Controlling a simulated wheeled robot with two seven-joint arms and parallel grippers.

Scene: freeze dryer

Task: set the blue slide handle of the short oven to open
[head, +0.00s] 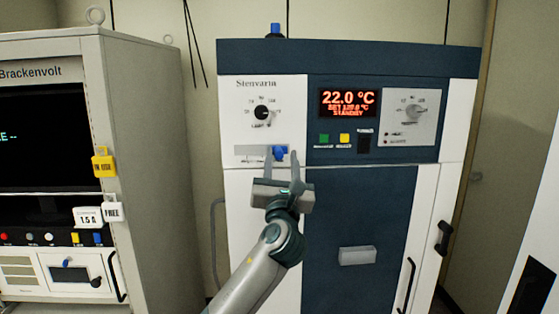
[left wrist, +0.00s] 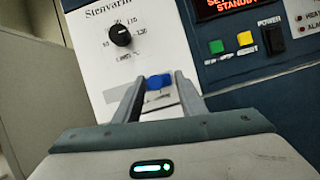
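The short oven is a white and dark blue cabinet (head: 360,210) in the middle of the head view. Its blue slide handle (head: 280,153) sits at the right part of a grey horizontal slot plate (head: 250,152) on the upper left white panel. My left gripper (head: 281,160) is raised in front of this handle, its fingers apart on either side of it. My right gripper is out of view.
Above the slide is a black dial (head: 262,113). To the right are a red display (head: 347,103), a green button (head: 324,139) and a yellow button (head: 344,139). A grey Brackenvolt cabinet (head: 150,150) stands at left, with free space between.

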